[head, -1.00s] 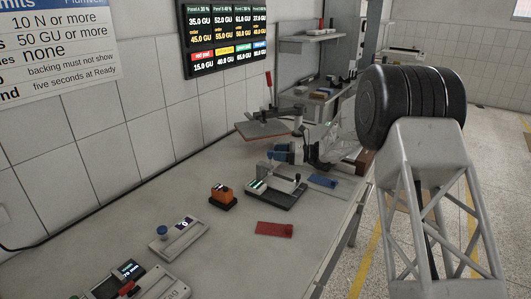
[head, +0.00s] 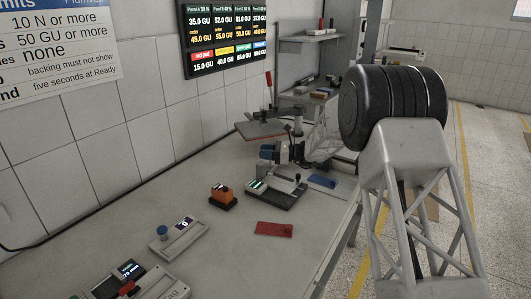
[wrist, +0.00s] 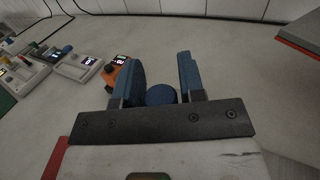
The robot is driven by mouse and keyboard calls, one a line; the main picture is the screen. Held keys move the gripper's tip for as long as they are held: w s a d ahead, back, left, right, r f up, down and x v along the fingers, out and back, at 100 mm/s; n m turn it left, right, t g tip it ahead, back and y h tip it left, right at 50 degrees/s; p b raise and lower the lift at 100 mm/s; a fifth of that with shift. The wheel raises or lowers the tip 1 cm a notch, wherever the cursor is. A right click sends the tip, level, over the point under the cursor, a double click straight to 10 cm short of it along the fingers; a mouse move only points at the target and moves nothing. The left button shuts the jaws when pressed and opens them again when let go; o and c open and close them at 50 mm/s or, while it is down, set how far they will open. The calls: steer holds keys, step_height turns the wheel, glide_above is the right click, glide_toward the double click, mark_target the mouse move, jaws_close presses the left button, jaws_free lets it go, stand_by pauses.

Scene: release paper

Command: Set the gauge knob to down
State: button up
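My gripper (head: 271,152) hangs above the bench, over or just behind the grey gauge stand (head: 276,196) with a black base and lever. In the wrist view its two blue fingers (wrist: 160,78) are spread apart. A blue round piece (wrist: 161,95) shows low between them; I cannot tell whether it is a knob or part of the gripper. An orange box with a small display (head: 222,196) stands left of the stand. A grey device (head: 180,240) nearer the front carries a blue round knob (head: 162,231) and a display. Which knob is the gauge's is unclear.
A red flat piece (head: 274,229) and a blue one (head: 322,181) lie on the bench (head: 270,262). Another device (head: 132,284) is at the front left. A brown-topped plate (head: 261,130) stands behind.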

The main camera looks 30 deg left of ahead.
mark_target(266, 166)
jaws_close()
steer(key=shift+f, duration=1.75)
steer(key=shift+o, duration=2.1)
jaws_free()
steer(key=v, duration=0.7)
steer(key=shift+w+d, duration=0.15)
steer(key=shift+d, duration=0.25)
